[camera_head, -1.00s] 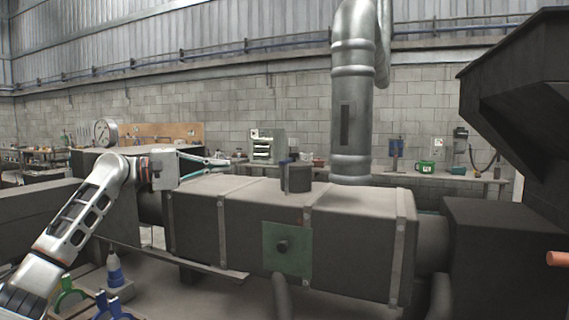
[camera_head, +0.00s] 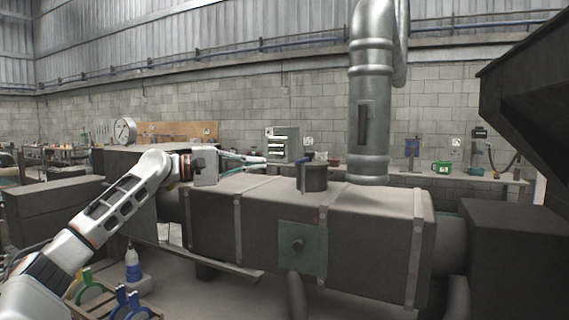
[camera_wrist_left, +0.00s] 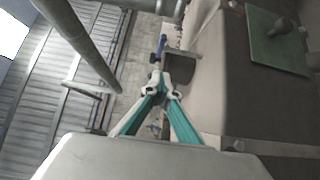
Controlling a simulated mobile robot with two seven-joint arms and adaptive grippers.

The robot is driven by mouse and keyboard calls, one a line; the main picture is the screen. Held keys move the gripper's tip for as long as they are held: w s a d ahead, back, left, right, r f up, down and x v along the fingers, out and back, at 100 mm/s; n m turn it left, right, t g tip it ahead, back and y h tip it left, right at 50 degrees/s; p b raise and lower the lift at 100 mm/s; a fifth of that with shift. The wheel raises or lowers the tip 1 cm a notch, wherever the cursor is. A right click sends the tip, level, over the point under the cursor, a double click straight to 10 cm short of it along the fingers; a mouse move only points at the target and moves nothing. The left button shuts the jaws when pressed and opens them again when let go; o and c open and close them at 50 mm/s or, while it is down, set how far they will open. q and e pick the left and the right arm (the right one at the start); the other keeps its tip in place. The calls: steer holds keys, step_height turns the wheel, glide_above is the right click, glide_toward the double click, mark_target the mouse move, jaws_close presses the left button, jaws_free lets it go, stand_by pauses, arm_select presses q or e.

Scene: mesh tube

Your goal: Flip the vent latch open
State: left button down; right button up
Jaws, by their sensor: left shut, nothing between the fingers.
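A short dark cylindrical vent (camera_head: 313,178) stands on top of the long grey box duct. A small blue handle (camera_head: 308,158), which looks like the latch, sits at its top left edge. The handle also shows in the left wrist view (camera_wrist_left: 161,46), just beyond my fingertips, with the dark vent body (camera_wrist_left: 181,66) to its right. My left gripper (camera_head: 263,161) is shut and empty. It hovers above the duct, left of the vent, pointing toward it with a gap. My right gripper is not in view.
The grey box duct (camera_head: 270,200) with metal straps fills the middle and carries a green plate (camera_head: 302,248). A tall metal pipe (camera_head: 368,110) rises just right of the vent. A dark hopper (camera_head: 520,85) overhangs at far right.

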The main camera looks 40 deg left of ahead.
mark_target(303, 177)
arm_select(q)
steer(key=shift+w+d+r+p, duration=0.3)
steer(key=shift+w+p, duration=0.05)
steer(key=shift+w, duration=0.15)
steer(key=shift+p+x, duration=0.7)
steer(key=shift+x, duration=0.25)
steer(key=w+d, duration=0.1)
steer(key=w+d+p, duration=0.1)
steer(key=d, duration=0.1)
steer(key=shift+d+f, duration=0.15)
steer(key=shift+w+d, duration=0.15)
steer(key=shift+d, duration=0.2)
steer(key=shift+w+d+f, duration=0.1)
steer(key=shift+d, duration=0.1)
steer(key=shift+d+n+y, duration=0.2)
steer(key=shift+n+y, duration=0.1)
steer(key=shift+y, duration=0.1)
